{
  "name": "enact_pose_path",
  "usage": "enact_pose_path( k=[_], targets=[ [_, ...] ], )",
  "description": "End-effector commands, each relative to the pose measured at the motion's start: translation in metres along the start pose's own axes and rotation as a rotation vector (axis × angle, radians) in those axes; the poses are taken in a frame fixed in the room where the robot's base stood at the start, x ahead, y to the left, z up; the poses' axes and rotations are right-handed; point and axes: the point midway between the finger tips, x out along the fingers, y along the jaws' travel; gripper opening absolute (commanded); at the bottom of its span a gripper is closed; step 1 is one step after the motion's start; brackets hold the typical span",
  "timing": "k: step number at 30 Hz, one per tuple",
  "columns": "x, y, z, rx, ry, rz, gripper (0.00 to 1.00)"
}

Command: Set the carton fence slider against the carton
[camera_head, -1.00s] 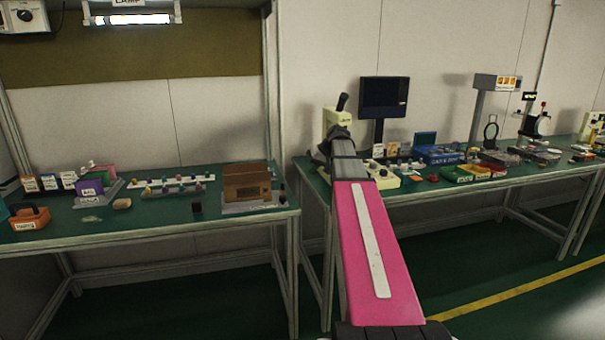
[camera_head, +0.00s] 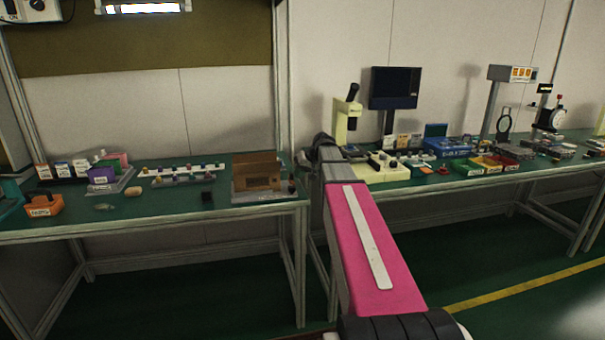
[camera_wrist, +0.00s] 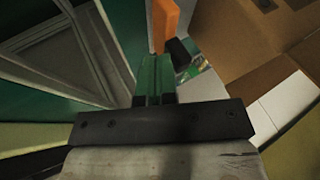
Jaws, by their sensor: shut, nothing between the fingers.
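The brown carton (camera_head: 250,180) sits on a pale grey fixture plate (camera_head: 262,198) at the right end of the left bench. Its brown cardboard also fills the upper right of the wrist view (camera_wrist: 235,30). A small dark piece (camera_head: 291,186) stands at the plate's right end; I cannot tell surely whether it is the fence slider. In the wrist view my gripper (camera_wrist: 155,72) is shut and empty, left of the carton. An orange piece (camera_wrist: 164,22) and a black piece (camera_wrist: 180,52) show just beyond the fingers; contact is unclear. The head view does not show the fingertips clearly.
On the right bench, a cream microscope (camera_head: 347,118) stands behind my arm. The bench front right of the black block is bare.

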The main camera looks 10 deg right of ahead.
Motion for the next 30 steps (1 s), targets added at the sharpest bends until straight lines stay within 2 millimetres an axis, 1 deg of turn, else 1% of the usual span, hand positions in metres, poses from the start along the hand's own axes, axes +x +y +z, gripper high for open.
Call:
enact_pose_path(
  k=[8, 11, 15, 19, 30],
  targets=[
    [0.001, -0.002, 0.0, 0.0, 0.0, 0.0, 0.0],
    [0.005, -0.009, 0.0, -0.002, 0.0, 0.0, 0.0],
    [0.014, -0.027, 0.0, -0.002, 0.0, 0.0, 0.0],
    [0.02, -0.039, 0.0, -0.002, 0.0, 0.0, 0.0],
    [0.02, -0.038, 0.0, 0.0, 0.0, 0.0, 0.0]
  ],
)
